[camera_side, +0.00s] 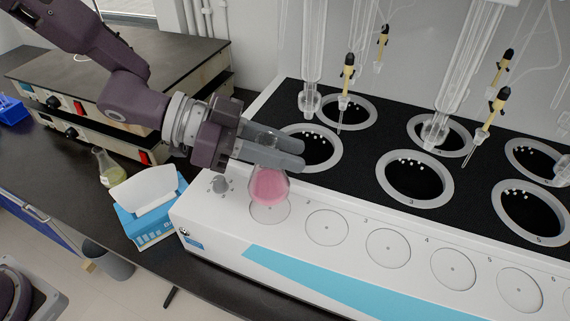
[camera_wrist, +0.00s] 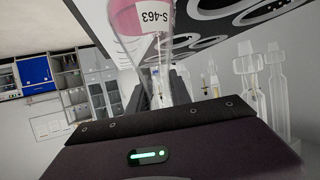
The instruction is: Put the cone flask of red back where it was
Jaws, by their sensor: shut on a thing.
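The cone flask of red (camera_side: 269,186) holds pink-red liquid and is upright in the side view. My gripper (camera_side: 270,147) is shut on its neck from the left. The flask's base is over the first marked circle (camera_side: 270,210) at the left end of the white distiller's front ledge; I cannot tell whether it touches the ledge. In the wrist view the flask (camera_wrist: 135,15) shows at the top with pink liquid and a label reading S-463. The gripper fingers (camera_wrist: 165,85) are partly hidden behind its neck.
The white distiller (camera_side: 230,240) has a row of marked circles on its ledge, all bare to the right. Black heating wells (camera_side: 415,178) and hanging glass tubes (camera_side: 312,45) stand behind. A tissue box (camera_side: 150,205) and a flask of yellow-green liquid (camera_side: 110,170) are at left.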

